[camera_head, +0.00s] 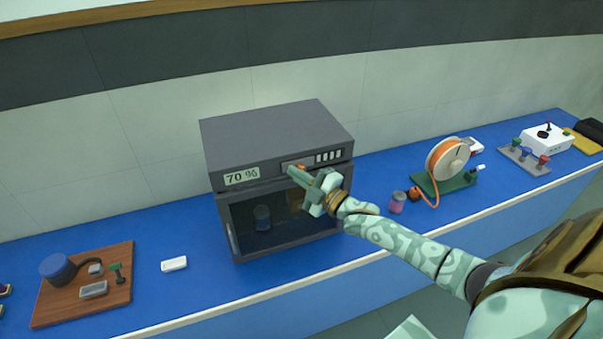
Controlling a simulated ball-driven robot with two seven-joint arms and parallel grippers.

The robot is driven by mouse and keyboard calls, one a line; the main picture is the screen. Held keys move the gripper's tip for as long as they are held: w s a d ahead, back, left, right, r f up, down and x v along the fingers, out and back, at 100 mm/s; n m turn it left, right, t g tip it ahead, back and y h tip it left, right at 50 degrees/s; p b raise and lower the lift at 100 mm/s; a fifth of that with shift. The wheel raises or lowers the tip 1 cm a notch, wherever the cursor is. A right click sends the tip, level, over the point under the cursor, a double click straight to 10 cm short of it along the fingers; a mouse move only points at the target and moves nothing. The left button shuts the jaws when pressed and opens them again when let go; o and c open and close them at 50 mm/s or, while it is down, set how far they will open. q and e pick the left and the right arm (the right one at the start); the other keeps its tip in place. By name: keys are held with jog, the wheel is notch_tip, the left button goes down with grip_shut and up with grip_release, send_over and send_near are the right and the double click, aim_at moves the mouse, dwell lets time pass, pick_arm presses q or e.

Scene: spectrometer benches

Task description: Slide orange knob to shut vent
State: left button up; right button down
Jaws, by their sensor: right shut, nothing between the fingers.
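A dark grey cabinet (275,130) stands on the blue bench, with a display (242,176) reading "70 %" on its upper front. A vent (328,157) with several pale slots shows at the right of the same front panel. A small orange knob (301,168) shows just left of the vent, partly hidden by my right gripper. My right gripper (291,171) is shut with nothing between its fingers. Its fingertips are at the panel by the knob; I cannot tell whether they touch it. My left gripper is not in view.
The cabinet's lower front shows a dark interior with a small jar (262,218). A wooden board (85,285) with tools and a white block (174,264) lie to the left. A spool stand (445,180) and pink jar (397,202) stand to the right.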

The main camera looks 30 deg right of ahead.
jog(key=shift+d+f, duration=0.3)
jog(key=shift+d, duration=0.25)
jog(key=shift+s+d, duration=0.15)
jog(key=shift+d, duration=0.15)
jog(key=s+d+b, duration=0.2)
jog(key=d, duration=0.6)
jog(key=shift+d, duration=0.3)
jog(key=shift+r, duration=0.1)
